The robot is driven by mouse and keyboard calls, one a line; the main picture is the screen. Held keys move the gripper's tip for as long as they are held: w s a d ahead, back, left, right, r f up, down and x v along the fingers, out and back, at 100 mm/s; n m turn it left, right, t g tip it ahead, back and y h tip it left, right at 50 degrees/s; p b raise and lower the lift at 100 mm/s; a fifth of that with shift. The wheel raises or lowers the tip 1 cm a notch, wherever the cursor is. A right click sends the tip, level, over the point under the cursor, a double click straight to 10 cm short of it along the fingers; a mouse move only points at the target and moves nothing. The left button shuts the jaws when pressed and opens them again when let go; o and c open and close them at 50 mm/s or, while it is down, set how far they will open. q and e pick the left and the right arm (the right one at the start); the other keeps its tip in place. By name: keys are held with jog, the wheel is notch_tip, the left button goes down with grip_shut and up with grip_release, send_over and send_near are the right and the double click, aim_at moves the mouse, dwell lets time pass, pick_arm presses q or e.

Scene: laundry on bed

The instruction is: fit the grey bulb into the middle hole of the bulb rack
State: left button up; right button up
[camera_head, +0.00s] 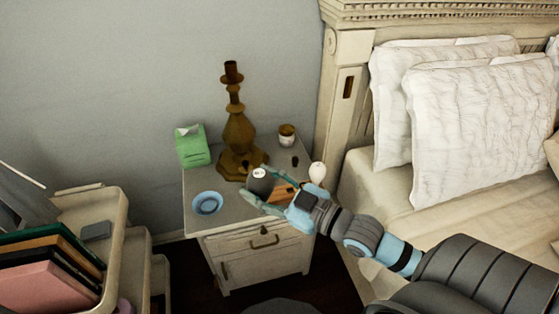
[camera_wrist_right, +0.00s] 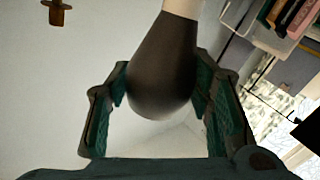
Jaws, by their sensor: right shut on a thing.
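The grey bulb (camera_head: 262,186) is dark, with a pale base showing at its top in the head view. My right gripper (camera_head: 259,195) is shut on it, above the front of the nightstand. In the right wrist view the grey bulb (camera_wrist_right: 163,70) sits between both fingers of the right gripper (camera_wrist_right: 165,100), its round end toward the palm. An orange-brown wooden piece (camera_head: 284,191), apparently the bulb rack, is just right of the grey bulb and partly hidden by my gripper. Its holes cannot be made out. A white bulb (camera_head: 317,172) shows at its right. My left gripper is out of view.
On the nightstand (camera_head: 222,220) stand a brass candlestick (camera_head: 237,130), a green tissue box (camera_head: 193,147), a blue bowl (camera_head: 207,203), a jar (camera_head: 287,135) and a small dark item (camera_head: 294,161). The bed (camera_head: 400,190) is at the right. A bookshelf cart (camera_head: 112,230) is at the left.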

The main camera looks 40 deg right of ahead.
jog(key=w+d+f+m+h+b, duration=0.3)
jog(key=w+d+f, duration=0.4)
jog(key=d, duration=0.3)
jog(key=w+d+f+m+t+h+b, duration=0.1)
jog(key=w+d+f+m+h+b, duration=0.1)
jog(key=w+d+f+h+b, duration=0.2)
jog(key=w+d+f+h, duration=0.1)
jog(key=w+d+f, duration=0.2)
jog(key=d, duration=0.2)
jog(key=shift+w+d+m, duration=0.4)
notch_tip(320, 180, down, 8)
jog(key=b, duration=0.7)
jog(key=shift+s+f+b, duration=0.1)
jog(key=shift+f+b, duration=0.75)
jog(key=shift+b, duration=0.1)
jog(key=o, duration=1.2)
jog(key=shift+c, duration=0.2)
